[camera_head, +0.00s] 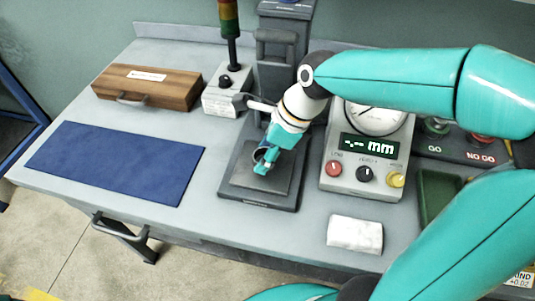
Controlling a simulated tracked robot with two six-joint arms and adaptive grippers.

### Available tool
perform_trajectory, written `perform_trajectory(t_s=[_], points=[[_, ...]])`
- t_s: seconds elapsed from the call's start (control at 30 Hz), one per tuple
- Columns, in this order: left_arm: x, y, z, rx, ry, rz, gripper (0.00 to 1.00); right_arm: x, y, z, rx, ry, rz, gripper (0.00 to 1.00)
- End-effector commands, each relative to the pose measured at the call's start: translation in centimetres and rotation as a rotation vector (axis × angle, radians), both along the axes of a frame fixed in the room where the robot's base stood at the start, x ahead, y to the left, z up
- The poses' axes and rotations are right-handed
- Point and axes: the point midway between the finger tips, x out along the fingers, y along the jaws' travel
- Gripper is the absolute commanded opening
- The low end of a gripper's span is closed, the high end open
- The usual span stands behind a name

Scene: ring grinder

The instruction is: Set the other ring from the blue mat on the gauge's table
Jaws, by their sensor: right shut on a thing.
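The blue mat (117,162) lies bare at the left of the bench; no ring shows on it. My right gripper (263,166) points down over the gauge's table (246,182), a dark square plate at the foot of a dark column. It is shut on a small metal ring (260,154), partly hidden by the fingers. The ring is at or just above the plate; I cannot tell if it touches. The gauge's display (371,147) reads "-.-- mm". My left gripper is not in view.
A wooden case (147,88) and a grey box with a black knob (226,92) stand at the back left. A white cloth (355,234) lies front right.

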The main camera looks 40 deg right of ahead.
Motion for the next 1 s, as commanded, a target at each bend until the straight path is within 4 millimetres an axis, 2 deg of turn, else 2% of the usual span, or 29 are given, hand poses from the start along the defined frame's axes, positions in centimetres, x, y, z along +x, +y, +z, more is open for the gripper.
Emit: perform_trajectory(t_s=[0.07, 0.4, 0.43, 0.57, 1.0], points=[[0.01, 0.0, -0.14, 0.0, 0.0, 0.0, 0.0, -0.03, -0.01, -0.62, 0.0, 0.0, 0.0, 0.15], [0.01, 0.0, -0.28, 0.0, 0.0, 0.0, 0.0, 0.02, -0.01, -0.87, 0.0, -0.002, 0.001, 0.15], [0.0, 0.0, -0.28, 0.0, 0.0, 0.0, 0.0, 0.0, -0.01, -0.91, 0.0, -0.002, 0.001, 0.55], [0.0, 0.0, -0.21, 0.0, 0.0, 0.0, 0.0, 0.0, -0.01, -0.83, -0.001, -0.001, 0.001, 0.77], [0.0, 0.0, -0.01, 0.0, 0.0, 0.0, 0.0, -0.07, -0.13, -0.2, -0.001, -0.002, -0.001, 0.78]])
